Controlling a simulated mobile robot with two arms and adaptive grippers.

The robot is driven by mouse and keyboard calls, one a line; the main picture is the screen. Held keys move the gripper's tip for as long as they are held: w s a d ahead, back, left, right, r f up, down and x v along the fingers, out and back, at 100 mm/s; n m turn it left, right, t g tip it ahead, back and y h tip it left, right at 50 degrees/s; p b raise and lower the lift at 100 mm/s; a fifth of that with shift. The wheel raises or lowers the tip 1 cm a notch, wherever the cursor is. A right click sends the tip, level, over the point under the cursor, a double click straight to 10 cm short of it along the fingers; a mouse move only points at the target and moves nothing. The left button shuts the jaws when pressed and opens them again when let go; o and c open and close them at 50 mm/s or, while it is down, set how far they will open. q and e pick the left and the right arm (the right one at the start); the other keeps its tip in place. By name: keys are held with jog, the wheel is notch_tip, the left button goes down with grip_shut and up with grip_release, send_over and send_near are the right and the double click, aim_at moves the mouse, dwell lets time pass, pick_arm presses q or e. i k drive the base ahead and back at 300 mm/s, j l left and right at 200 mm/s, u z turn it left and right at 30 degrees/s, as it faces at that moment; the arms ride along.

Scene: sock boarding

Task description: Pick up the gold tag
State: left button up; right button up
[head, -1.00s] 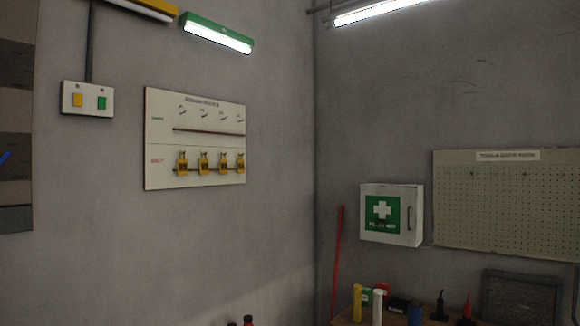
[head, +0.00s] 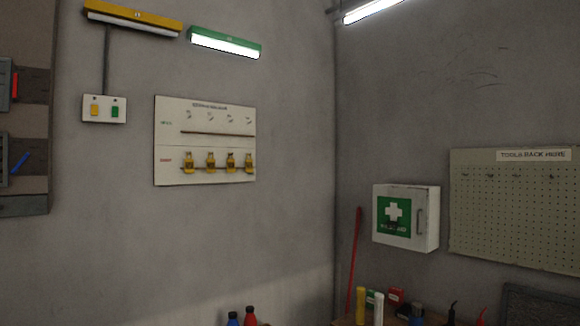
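Several gold tags hang in a row along the lower rail of a white wall board (head: 205,113). The leftmost gold tag (head: 189,163) and the rightmost gold tag (head: 249,163) are both in plain view. The upper rail of the board carries no tags. The small print on the board is too blurred to read fully. Neither of my grippers shows in the head view.
A switch box (head: 104,109) is on the wall left of the board. A first aid box (head: 405,217) and a pegboard (head: 515,210) hang on the right wall. A red pole (head: 355,262) leans near the corner. Bottles (head: 250,316) stand at the bottom edge.

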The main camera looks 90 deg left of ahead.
aim_at(230, 163)
jog(key=i+j+u, duration=0.1)
jog(key=i+u, duration=0.2)
jog(key=u, duration=0.2)
jog(key=i+u, duration=0.45)
jog(key=i+l+u, duration=0.1)
jog(key=u, duration=0.4)
jog(key=i+j+u, duration=0.3)
jog(key=u, duration=0.15)
jog(key=i+j+u, duration=0.15)
jog(key=i+u, duration=1.1)
jog(key=u, duration=0.15)
jog(key=i+l+u, duration=0.3)
jog(key=u, duration=0.15)
